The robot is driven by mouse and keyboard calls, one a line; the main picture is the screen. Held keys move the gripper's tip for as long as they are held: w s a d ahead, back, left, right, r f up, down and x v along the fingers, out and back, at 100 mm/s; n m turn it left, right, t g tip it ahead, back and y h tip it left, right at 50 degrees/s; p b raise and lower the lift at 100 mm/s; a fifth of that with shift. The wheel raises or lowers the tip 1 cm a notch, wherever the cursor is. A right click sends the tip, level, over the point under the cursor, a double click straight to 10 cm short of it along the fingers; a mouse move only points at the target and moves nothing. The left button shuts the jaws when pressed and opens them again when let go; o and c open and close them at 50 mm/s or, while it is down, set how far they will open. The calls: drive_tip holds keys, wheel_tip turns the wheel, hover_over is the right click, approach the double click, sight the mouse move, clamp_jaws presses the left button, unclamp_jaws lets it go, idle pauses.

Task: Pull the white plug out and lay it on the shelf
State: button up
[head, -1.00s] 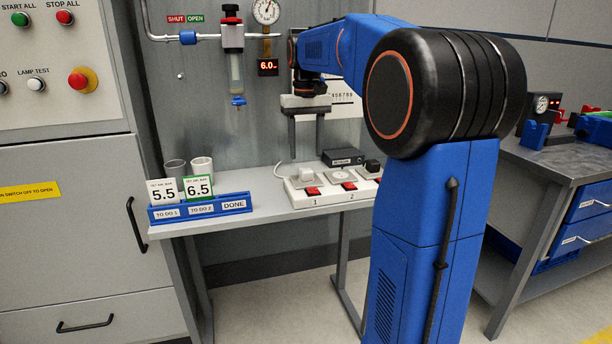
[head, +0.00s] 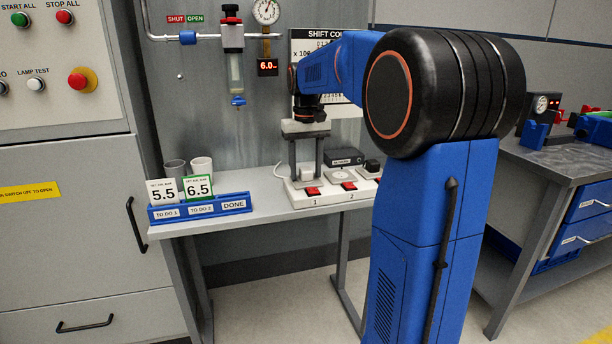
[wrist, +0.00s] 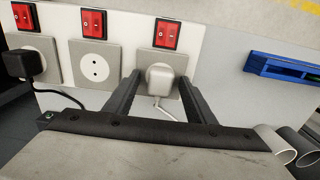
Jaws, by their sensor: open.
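The white plug (wrist: 159,76) sits in the end socket of the white socket strip (head: 334,199), at the left in the head view. Its cord trails away behind it. My gripper (wrist: 160,82) is open, with one finger on each side of the plug and a visible gap to each. In the head view my gripper (head: 306,176) points straight down over the plug, which shows only partly between the fingers. The strip stands on the grey shelf (head: 262,205).
A black plug (head: 372,166) sits in the other end socket; the middle socket (wrist: 94,67) is empty. A black box (head: 344,156) is behind the strip. Two cups (head: 202,167) and a blue card rack (head: 226,206) stand left. Bare shelf lies between rack and strip.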

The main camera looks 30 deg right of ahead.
sight(306, 169)
idle(0.7)
clamp_jaws()
drive_tip(key=shift+r, duration=0.15)
drive_tip(key=shift+r, duration=2.8)
